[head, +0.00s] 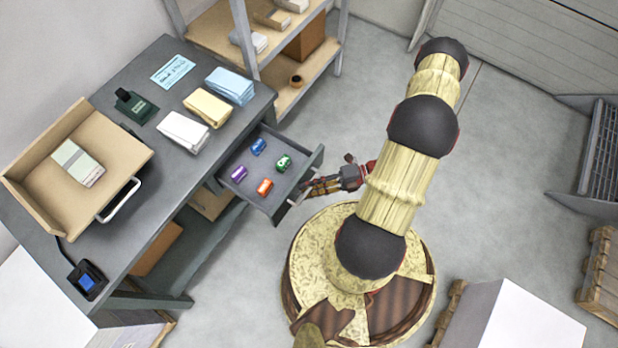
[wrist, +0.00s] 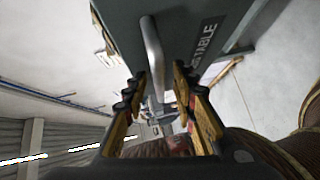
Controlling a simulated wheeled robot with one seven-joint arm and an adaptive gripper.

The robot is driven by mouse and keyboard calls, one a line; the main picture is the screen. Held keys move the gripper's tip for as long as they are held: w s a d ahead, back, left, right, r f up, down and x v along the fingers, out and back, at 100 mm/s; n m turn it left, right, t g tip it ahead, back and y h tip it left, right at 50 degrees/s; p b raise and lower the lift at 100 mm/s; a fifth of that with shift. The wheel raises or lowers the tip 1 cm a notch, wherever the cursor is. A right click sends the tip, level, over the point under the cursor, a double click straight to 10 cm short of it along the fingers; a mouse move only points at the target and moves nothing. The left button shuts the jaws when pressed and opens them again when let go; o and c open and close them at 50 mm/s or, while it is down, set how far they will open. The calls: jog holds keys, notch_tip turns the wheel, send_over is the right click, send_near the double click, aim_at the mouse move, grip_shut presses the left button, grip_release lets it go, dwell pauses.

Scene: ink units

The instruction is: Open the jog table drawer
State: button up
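The jog table drawer (head: 315,160) stands pulled out from the grey table (head: 163,215) in the head view. Several coloured ink units lie in it: blue (head: 258,146), green (head: 284,162), purple (head: 239,173) and orange (head: 264,187). My gripper (head: 312,187) is at the drawer's front. In the wrist view, the metal bar handle (wrist: 152,48) runs down between the fingers of my gripper (wrist: 158,78). The fingers are apart, with gaps visible beside the bar. The drawer front (wrist: 190,25) carries a partly hidden label ending in "TABLE".
On the tabletop are a tan tray (head: 125,150), paper stacks (head: 207,107), a dark stamp (head: 135,106) and a small blue-screened device (head: 87,280). A shelf rack (head: 240,35) stands behind. Grey floor is open right of my arm; a white box (head: 520,325) is at lower right.

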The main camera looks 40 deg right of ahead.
jog(key=v, duration=1.2)
jog(key=shift+r, duration=0.1)
dwell(0.4)
